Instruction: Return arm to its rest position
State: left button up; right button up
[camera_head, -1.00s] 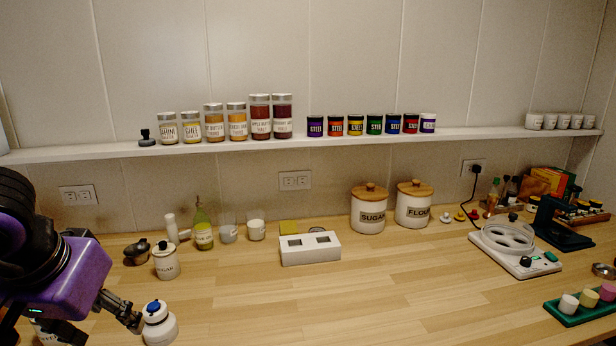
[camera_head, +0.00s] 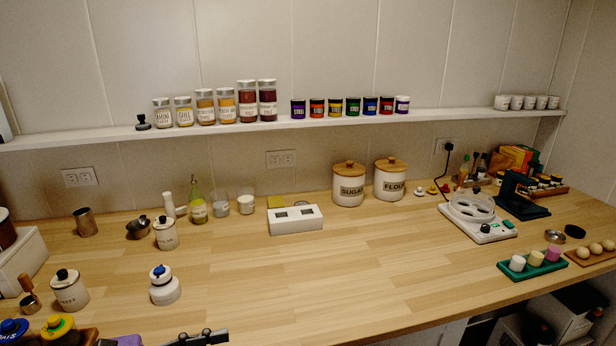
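My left gripper (camera_head: 203,338) shows only as a dark piece at the bottom edge of the head view, beside a bit of my purple arm. Most of it is cut off by the frame, so I cannot tell whether its fingers are open or shut. It is below and apart from the white jar with a blue knob (camera_head: 165,288), which stands upright on the wooden counter (camera_head: 330,270). My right gripper is out of view.
At the left are a lidded white jar (camera_head: 70,292), a metal cup (camera_head: 85,222) and a colourful-lidded group (camera_head: 55,328) near the front edge. A white block (camera_head: 296,220) and canisters (camera_head: 348,187) stand at the back. The middle of the counter is clear.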

pick_arm(q)
jog(key=s+a+f+n+t+y+p, duration=0.1)
jog(key=a+f+n+t+y, duration=0.6)
jog(key=n, duration=0.9)
jog(key=s+a+f+n+t+y+p, duration=0.15)
jog(key=a+f+n+y, duration=0.3)
jog(key=f+n, duration=0.8)
jog(key=s+d+f+n+g+y, duration=0.1)
jog(key=s+d+f+n+g, duration=0.2)
jog(key=s+f+n, duration=0.4)
jog(key=s+d+f+n+g+y+p, duration=0.1)
jog(key=s+d+f+n+g+y, duration=0.1)
jog(key=s+f+n, duration=0.4)
jog(key=s+d+n+g, duration=0.1)
jog(key=s+n, duration=0.2)
jog(key=n, duration=0.3)
jog(key=shift+s+f+n, duration=0.35)
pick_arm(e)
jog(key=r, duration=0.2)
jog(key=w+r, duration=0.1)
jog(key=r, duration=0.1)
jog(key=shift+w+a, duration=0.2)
